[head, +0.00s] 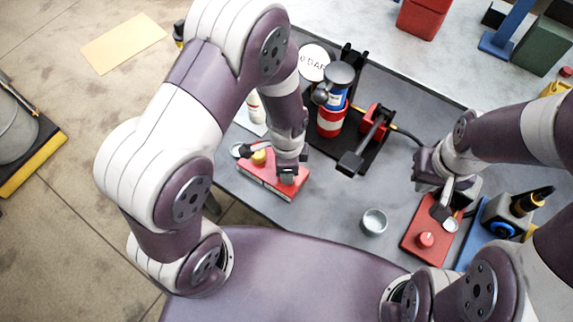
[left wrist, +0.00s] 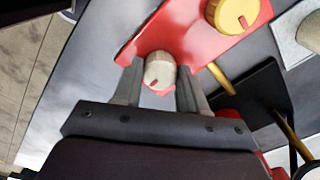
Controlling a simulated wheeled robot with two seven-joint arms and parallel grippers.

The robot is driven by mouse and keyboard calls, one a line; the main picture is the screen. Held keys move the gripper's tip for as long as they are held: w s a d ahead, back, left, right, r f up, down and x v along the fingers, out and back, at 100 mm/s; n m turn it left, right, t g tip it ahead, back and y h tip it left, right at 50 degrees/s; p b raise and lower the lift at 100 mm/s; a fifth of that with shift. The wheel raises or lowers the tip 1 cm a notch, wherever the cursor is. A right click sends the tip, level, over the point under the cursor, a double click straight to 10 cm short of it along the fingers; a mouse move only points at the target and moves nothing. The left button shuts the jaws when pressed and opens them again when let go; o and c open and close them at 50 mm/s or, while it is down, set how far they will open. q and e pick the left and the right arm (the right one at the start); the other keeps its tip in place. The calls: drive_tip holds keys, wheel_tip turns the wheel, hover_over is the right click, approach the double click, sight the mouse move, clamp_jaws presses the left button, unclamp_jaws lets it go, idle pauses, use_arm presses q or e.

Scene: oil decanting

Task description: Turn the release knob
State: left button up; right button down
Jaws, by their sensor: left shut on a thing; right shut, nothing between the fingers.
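A red block (head: 262,185) stands near the table's front left edge. It carries a yellow knob (head: 259,157), also seen in the left wrist view (left wrist: 232,14), and a pale grey knob with a red mark (left wrist: 159,70). My left gripper (head: 288,178) reaches down over the block's right end. In the left wrist view its fingers (left wrist: 158,88) are shut on the pale grey knob, one on each side. I cannot tell which knob is the release knob. My right gripper (head: 441,212) is shut and empty, above a red plate (head: 415,251) with a red knob (head: 425,240).
A small grey cup (head: 374,222) stands mid-table. Behind it are a black lever on a red mount (head: 375,122), a blue-and-red cylinder (head: 332,105) and a round gauge (head: 314,62) reading "0 BAR". A blue stand (head: 475,240) is beside the red plate.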

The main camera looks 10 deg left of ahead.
use_arm(q)
drive_tip(key=shift+w, duration=0.15)
idle(0.4)
drive_tip(key=o, duration=1.1)
drive_tip(key=shift+d, duration=0.15)
drive_tip(key=shift+c, duration=0.2)
wheel_tip(320, 180, up, 13)
drive_tip(key=shift+b, duration=0.3)
drive_tip(key=shift+f, duration=0.15)
